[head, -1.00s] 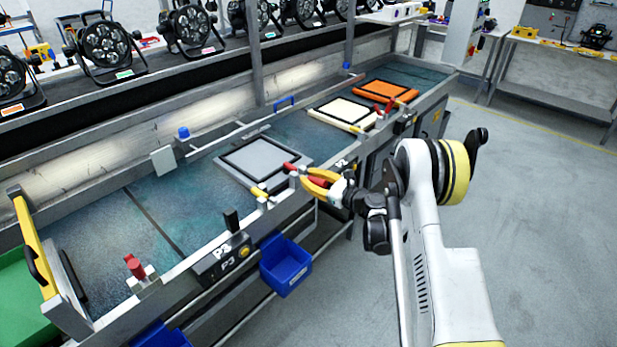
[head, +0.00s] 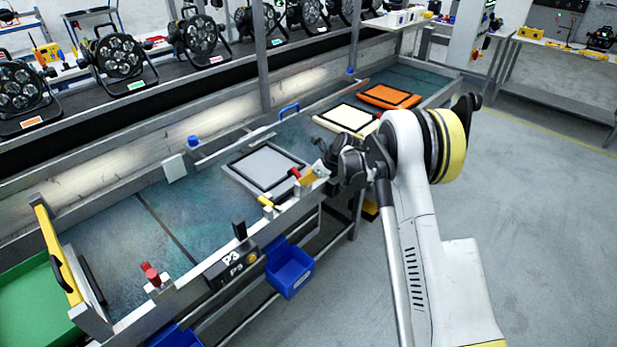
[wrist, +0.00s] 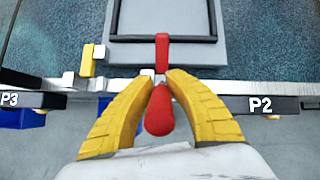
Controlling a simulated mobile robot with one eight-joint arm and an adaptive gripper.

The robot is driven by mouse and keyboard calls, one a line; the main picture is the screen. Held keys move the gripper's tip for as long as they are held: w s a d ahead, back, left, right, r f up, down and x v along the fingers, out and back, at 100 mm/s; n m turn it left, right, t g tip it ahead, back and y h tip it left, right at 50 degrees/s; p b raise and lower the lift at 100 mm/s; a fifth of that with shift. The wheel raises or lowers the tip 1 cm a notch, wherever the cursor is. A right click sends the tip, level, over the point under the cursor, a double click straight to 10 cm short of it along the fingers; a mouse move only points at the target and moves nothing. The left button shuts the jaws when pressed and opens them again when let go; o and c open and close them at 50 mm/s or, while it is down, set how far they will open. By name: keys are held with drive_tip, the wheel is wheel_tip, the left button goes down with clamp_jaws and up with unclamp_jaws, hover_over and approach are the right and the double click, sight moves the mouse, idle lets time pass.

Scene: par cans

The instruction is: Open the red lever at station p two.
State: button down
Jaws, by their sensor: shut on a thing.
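The red lever (wrist: 158,112) at the station labelled P2 (wrist: 260,105) shows in the wrist view between my yellow fingers, its rounded end toward me and its other red end (wrist: 162,50) beyond the fingertips, over the grey plate. My gripper (wrist: 163,80) is shut on it. In the head view my gripper (head: 306,177) is at the bench's front rail, and only a bit of the red lever (head: 296,172) shows beside it; my wrist hides the rest. The P2 label is not readable in the head view.
A grey framed plate (head: 240,172) lies on the bench just behind the lever. A yellow handle (head: 265,201) stands left of it. Another red lever (head: 150,274) is near P3. A blue bin (head: 290,270) hangs below the rail. The floor at right is clear.

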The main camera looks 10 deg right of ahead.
drive_tip(key=shift+w+a+r+g+h+p, duration=0.2)
drive_tip(key=shift+w+g+h+p, duration=0.3)
drive_tip(key=shift+g, duration=0.4)
drive_tip(key=shift+s, duration=0.1)
drive_tip(key=c, duration=1.3)
unclamp_jaws()
drive_tip(key=shift+f, duration=0.1)
drive_tip(key=v, duration=1.2)
drive_tip(key=shift+a, duration=0.15)
